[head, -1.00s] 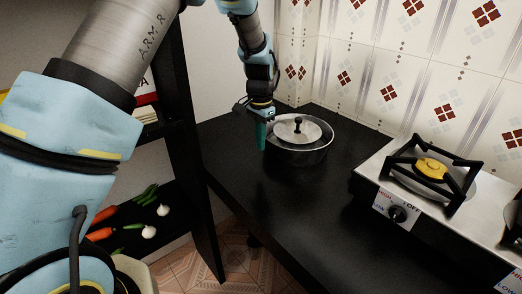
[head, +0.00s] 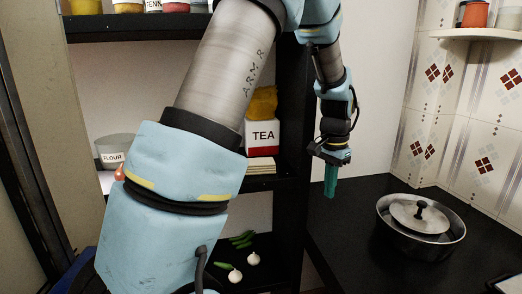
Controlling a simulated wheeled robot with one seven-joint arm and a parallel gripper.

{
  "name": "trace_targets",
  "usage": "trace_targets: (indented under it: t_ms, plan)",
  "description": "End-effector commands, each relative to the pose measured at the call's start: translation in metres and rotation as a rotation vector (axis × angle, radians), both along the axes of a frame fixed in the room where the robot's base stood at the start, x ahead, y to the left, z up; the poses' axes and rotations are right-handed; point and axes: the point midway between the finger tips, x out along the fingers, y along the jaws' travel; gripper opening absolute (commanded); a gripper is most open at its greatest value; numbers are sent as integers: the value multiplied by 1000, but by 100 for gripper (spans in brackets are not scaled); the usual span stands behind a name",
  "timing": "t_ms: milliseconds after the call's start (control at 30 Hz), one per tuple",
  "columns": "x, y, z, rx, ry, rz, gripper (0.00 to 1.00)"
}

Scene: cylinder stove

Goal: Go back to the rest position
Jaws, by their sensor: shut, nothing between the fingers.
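My gripper (head: 330,181) has teal fingers, points down and is shut with nothing in it. It hangs at the left edge of the black counter, left of the pot and apart from it. The metal pot (head: 421,242) stands on the counter at the right. Its lid (head: 408,213), with a black knob, lies on it and looks slightly off-centre or smaller than the rim. Only a corner of the stove (head: 508,284) shows at the lower right edge.
The black counter (head: 350,236) is clear between my gripper and the pot. A dark shelf unit (head: 288,150) stands to the left, with a tea box (head: 263,136), a flour jar (head: 112,152) and vegetables (head: 236,275). A wall shelf (head: 478,34) is at the upper right.

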Motion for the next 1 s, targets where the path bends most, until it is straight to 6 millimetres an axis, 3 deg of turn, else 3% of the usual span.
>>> trace_targets:
  t_ms: [33, 200, 300, 400, 600, 1000]
  plan:
    - [1, 39, 4, -8, -5, 102, 0]
    - [-21, 152, 7, -36, -35, 442, 0]
    - [-46, 205, 6, -48, -54, 622, 0]
    - [-72, 240, 3, -57, -69, 759, 0]
    - [-98, 269, -2, -64, -84, 889, 0]
    - [-99, 269, -2, -64, -85, 893, 0]
